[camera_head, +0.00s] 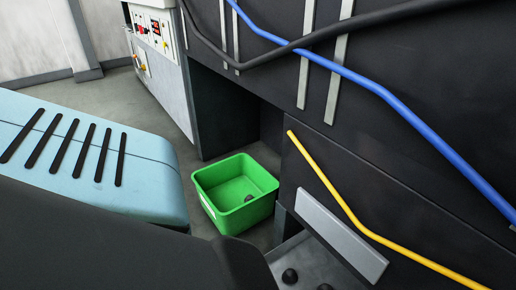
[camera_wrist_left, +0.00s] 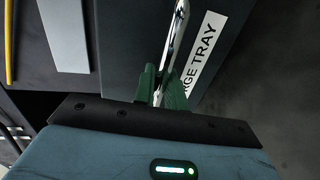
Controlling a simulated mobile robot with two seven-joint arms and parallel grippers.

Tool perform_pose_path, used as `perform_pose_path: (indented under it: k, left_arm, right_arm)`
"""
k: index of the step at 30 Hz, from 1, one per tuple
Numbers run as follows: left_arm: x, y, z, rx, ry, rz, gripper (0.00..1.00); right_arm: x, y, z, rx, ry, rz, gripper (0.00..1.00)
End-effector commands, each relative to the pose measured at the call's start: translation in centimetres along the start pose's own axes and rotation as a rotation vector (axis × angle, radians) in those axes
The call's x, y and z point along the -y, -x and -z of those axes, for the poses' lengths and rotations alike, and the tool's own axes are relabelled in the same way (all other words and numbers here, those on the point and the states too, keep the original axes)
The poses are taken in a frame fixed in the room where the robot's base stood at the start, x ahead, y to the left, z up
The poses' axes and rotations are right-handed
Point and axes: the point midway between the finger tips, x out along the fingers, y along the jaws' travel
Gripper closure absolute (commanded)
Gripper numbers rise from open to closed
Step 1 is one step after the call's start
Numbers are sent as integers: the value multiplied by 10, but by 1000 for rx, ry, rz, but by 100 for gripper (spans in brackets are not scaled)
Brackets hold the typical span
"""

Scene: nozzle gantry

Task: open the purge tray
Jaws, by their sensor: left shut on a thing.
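The purge tray's front (camera_wrist_left: 150,35) is a dark panel with a white label, partly hidden, reading "...RGE TRAY" in the left wrist view. A shiny metal bar handle (camera_wrist_left: 178,35) runs along it. My left gripper (camera_wrist_left: 161,84) has its green fingers shut on this handle. In the head view, a grey open tray interior (camera_head: 292,257) with dark round lumps shows at the bottom edge, below the machine's dark panel, so the tray stands at least partly out. My dark arm hides its front and the left gripper there. My right gripper is in neither view.
A green bin (camera_head: 222,215) with a dark lump inside stands on the floor left of the tray. Yellow (camera_head: 345,205), blue (camera_head: 390,97) and black hoses cross the dark machine face. A light grey plate (camera_head: 335,232) sits above the tray. A control cabinet (camera_head: 157,55) stands behind.

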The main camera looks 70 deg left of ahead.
Motion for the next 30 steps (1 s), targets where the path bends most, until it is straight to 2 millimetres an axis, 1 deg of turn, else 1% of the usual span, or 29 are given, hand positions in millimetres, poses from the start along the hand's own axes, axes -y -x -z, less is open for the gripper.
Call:
perform_pose_path:
  k: [3,4,7,14,17,20,27,30]
  left_arm:
    - [0,0,0,0,0,0,100]
    - [0,0,0,0,0,0,84]
    - [0,0,0,0,0,0,71]
    - [0,0,0,0,0,0,71]
    - [0,3,0,0,0,1,71]
    - [0,13,0,0,0,3,71]
    - [-1,51,0,0,1,3,71]
    - [0,64,0,0,0,2,71]
  right_arm:
    - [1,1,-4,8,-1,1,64]
    - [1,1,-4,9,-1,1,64]
    - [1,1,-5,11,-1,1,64]
    - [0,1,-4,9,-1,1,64]
    - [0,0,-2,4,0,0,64]
    - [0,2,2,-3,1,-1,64]
    - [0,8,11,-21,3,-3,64]
    - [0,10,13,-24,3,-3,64]
